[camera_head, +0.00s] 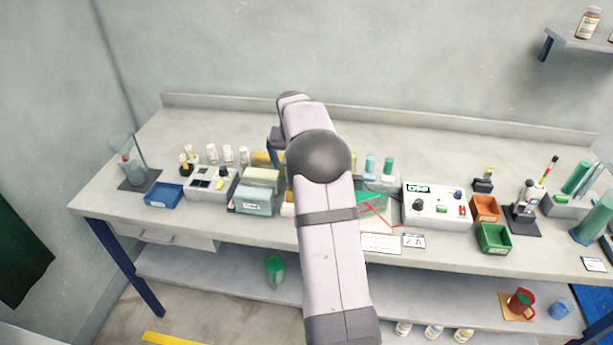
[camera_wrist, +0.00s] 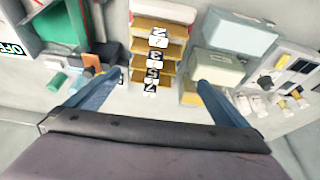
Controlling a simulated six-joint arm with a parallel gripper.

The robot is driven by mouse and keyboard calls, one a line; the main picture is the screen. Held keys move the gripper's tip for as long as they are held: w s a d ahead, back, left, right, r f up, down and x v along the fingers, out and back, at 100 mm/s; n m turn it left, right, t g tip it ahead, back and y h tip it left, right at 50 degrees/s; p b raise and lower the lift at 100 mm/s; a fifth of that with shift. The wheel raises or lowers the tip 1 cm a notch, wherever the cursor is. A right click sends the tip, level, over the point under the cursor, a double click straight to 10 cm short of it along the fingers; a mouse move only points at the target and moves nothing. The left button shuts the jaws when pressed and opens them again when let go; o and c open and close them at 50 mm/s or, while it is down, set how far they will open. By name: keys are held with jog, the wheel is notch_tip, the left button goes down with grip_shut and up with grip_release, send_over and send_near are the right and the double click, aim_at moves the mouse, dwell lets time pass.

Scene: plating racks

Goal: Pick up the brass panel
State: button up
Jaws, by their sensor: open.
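My gripper (camera_wrist: 160,77) is open in the wrist view, with its two blue fingers apart and nothing held between them. Between and beyond the fingertips are several brass-yellow strips (camera_wrist: 175,49) with black-and-white labels, set in rows like a rack. Another yellow piece (camera_wrist: 190,94) lies beside the right finger, partly hidden by it. I cannot tell which yellow piece is the brass panel. In the head view my arm covers most of this spot; only a yellow edge (camera_head: 261,158) shows left of the arm.
Pale grey-green boxes (camera_head: 254,200) stand left of the arm. A control box marked OFF (camera_head: 437,205), an orange bin (camera_head: 485,208) and a green bin (camera_head: 493,239) stand to the right. A blue tray (camera_head: 163,195) and glassware are at the left. The bench's back strip is clear.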

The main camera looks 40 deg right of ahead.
jog(key=shift+w+d+f+p, duration=0.4)
jog(key=shift+d+f+p, duration=0.35)
jog(key=shift+f, duration=0.35)
jog(key=shift+w+d+f+p, duration=0.35)
jog(key=shift+d+f+p, duration=0.35)
jog(key=shift+f, duration=0.35)
jog(key=shift+w+d+f+p, duration=0.4)
jog(key=shift+d+f+p, duration=0.35)
jog(key=shift+f, duration=0.35)
jog(key=shift+a, duration=0.1)
jog(key=c, duration=1.2)
